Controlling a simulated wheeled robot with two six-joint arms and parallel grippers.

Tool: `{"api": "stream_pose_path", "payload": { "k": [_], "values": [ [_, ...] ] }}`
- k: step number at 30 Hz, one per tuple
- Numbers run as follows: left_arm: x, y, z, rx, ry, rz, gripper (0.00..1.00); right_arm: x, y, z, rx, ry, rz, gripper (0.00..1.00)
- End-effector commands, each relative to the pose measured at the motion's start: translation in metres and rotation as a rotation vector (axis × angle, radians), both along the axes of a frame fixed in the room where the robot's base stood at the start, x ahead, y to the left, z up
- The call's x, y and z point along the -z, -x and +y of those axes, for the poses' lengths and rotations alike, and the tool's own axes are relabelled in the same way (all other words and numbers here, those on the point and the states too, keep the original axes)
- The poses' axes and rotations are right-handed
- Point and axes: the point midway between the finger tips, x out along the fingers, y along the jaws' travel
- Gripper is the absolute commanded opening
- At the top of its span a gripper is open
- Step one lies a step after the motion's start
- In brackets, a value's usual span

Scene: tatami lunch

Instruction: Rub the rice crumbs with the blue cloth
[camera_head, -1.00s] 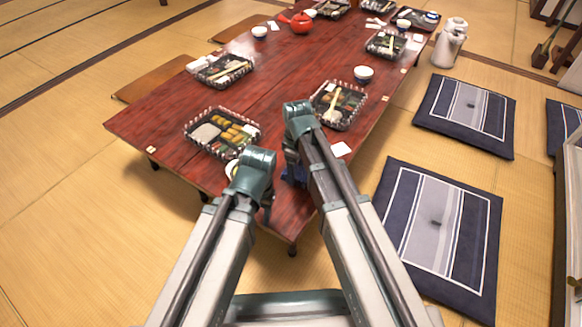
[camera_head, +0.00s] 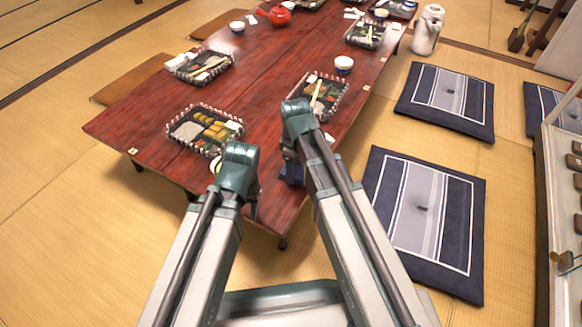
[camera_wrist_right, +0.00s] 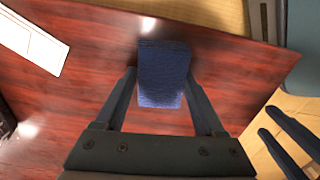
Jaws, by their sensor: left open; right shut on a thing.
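The blue cloth (camera_wrist_right: 163,74) is between the fingers of my right gripper (camera_wrist_right: 160,100), which is shut on it over the red-brown table. In the head view the cloth (camera_head: 291,174) shows as a small blue patch below the right gripper, near the table's near corner. My left gripper (camera_head: 252,208) is open and empty, at the table's near edge to the left of the cloth. Its dark fingers also show at the right of the right wrist view (camera_wrist_right: 290,140). A small whitish spot (camera_wrist_right: 148,23) lies beside the cloth's far end; I cannot tell whether it is rice crumbs or glare.
The red-brown table (camera_head: 150,125) holds several bento boxes, the closest (camera_head: 205,130) left of my grippers and another (camera_head: 320,95) beyond. A white card (camera_wrist_right: 30,40) lies near the cloth. Dark cushions (camera_head: 425,215) lie on the tatami to the right.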

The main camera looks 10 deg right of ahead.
Motion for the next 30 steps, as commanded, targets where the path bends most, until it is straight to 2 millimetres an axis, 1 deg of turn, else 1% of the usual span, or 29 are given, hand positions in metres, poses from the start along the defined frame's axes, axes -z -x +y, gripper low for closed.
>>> {"api": "stream_pose_path", "payload": {
  "k": [5,8,24,27,30],
  "values": [
    [0.001,0.000,0.000,0.000,0.001,-0.002,0.50,0.001,0.002,-0.002,0.002,0.005,0.004,0.19],
    [-0.004,0.000,0.000,0.000,0.001,-0.002,0.50,-0.004,0.002,-0.002,0.002,0.006,0.005,0.19],
    [-0.056,0.000,0.000,0.003,0.000,0.001,0.50,-0.056,0.001,-0.001,0.001,0.003,0.002,0.19],
    [-0.061,0.000,0.000,0.004,-0.001,0.002,0.50,-0.061,0.001,-0.001,0.001,0.003,0.002,0.19],
    [-0.061,0.000,0.000,0.004,-0.001,0.002,0.50,-0.061,0.001,-0.001,0.001,0.003,0.002,0.19]
  ]
}}
